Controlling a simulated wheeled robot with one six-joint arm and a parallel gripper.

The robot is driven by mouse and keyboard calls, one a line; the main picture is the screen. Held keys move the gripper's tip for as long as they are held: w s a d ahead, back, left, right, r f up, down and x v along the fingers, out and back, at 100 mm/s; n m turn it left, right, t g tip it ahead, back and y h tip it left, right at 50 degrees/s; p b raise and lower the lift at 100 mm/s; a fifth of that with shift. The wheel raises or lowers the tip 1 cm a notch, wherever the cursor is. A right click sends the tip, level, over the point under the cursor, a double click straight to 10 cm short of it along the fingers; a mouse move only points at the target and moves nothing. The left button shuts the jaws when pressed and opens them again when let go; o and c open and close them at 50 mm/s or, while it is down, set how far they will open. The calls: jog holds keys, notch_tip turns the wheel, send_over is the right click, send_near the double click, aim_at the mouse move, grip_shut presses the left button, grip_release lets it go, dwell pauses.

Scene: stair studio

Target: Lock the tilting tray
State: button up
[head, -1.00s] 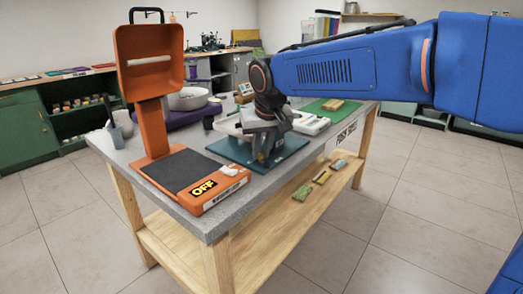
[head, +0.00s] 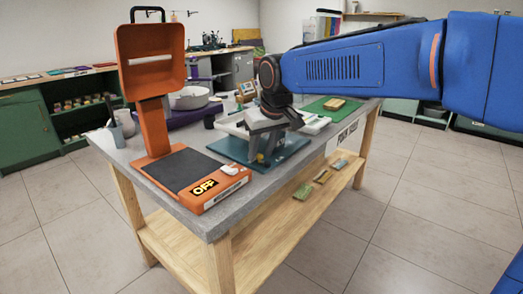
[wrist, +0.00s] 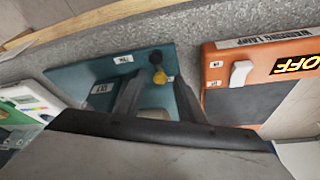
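The tilting tray appears to be the teal flat unit (head: 232,149) on the grey worktop, right of the orange lamp unit; my gripper hides part of it. In the wrist view its teal surface (wrist: 72,78) carries small white labels, too small to read surely. A small knob (wrist: 158,75), dark on top and yellow below, stands near its edge. My gripper (wrist: 157,88) is open and points at the tray, with the knob just beyond and between its fingertips. In the head view my gripper (head: 264,150) is low over the tray; contact cannot be told.
The orange warning lamp unit (head: 150,60) shows OFF and stands tall at left, with a white switch (wrist: 241,73) close beside the tray. A white device (wrist: 28,103) lies on the other side. A green mat (head: 330,106) is farther back. The worktop's front edge is near.

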jog(key=v, duration=1.7)
jog(key=shift+r, duration=0.15)
jog(key=shift+s+d, duration=0.1)
jog(key=s+d+f+m+h, duration=0.1)
jog(key=s+d+f+m, duration=0.2)
jog(key=s+d+f, duration=0.8)
jog(key=s+d+f+m+t+h, duration=0.1)
jog(key=s+d+f+m, duration=0.2)
jog(key=s+d+f, duration=0.9)
jog(key=d+f, duration=0.4)
jog(key=f, duration=0.1)
jog(key=shift+s, duration=0.3)
jog(key=shift+f, duration=0.1)
